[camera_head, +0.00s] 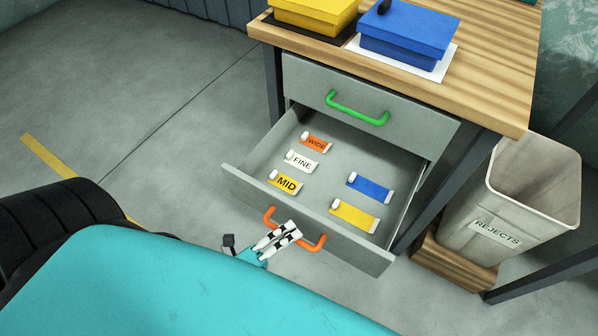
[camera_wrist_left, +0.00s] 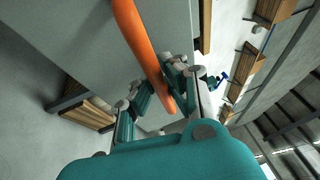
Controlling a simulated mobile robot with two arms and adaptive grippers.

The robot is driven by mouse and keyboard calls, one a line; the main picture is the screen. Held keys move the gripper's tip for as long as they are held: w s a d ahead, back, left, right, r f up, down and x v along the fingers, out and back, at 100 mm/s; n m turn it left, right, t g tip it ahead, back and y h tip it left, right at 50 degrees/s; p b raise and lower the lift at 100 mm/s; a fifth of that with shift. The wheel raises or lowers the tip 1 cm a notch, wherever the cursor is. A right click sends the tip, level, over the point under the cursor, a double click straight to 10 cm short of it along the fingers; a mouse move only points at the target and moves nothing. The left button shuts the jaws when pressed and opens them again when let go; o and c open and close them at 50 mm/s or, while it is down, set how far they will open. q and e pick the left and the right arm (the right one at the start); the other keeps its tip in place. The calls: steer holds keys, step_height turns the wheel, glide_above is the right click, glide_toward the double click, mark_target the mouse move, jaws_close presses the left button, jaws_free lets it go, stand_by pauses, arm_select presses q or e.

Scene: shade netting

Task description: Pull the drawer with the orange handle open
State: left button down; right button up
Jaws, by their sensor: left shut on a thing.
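The lower drawer (camera_head: 240,182) is pulled out, and its inside shows in the head view. Its orange handle (camera_head: 312,245) is on the drawer front. My left gripper (camera_head: 286,230) is at the handle, shut on it near its middle. In the left wrist view the orange handle (camera_wrist_left: 138,38) runs between the fingers of my left gripper (camera_wrist_left: 168,88). My right gripper is not in view.
The upper drawer with a green handle (camera_head: 357,108) is shut. Several labelled tubes lie in the open drawer. A yellow box (camera_head: 312,14) and a blue box (camera_head: 405,36) stand on the wooden bench top (camera_head: 505,100). A REJECTS bin (camera_head: 530,180) stands at right.

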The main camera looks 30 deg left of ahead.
arm_select(q)
steer(key=shift+s+f, duration=0.2)
steer(key=shift+s, duration=0.55)
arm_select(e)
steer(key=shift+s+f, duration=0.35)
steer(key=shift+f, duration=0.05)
arm_select(q)
steer(key=c, duration=1.3)
jaws_free()
steer(key=shift+r, duration=0.1)
steer(key=shift+c, duration=0.2)
steer(key=v, duration=1.2)
